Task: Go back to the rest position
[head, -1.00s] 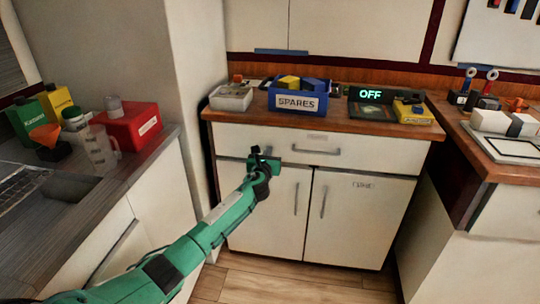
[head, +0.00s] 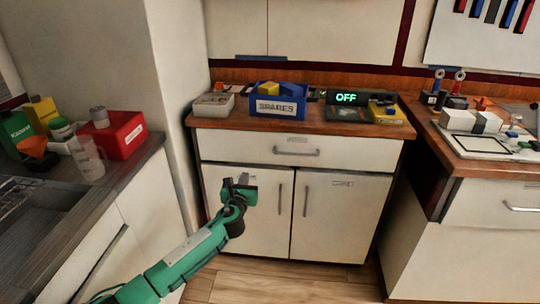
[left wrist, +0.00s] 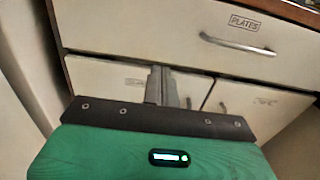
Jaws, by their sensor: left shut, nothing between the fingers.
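My left gripper (head: 243,182) is at the end of the green arm that comes in from the lower left. It is in front of the cabinet's left door (head: 225,217), below the drawer (head: 255,146). In the left wrist view its fingers (left wrist: 161,88) are together with nothing between them. The drawer marked PLATES (left wrist: 243,27) and the doors behind it are closed. My right gripper is in neither view.
On the cabinet's wooden top stand a blue SPARES bin (head: 278,101), a grey tray (head: 213,104), a display reading OFF (head: 347,98) and a yellow device (head: 386,112). A left counter holds a red box (head: 120,136) and bottles. A right counter (head: 490,165) holds tools. Floor is free.

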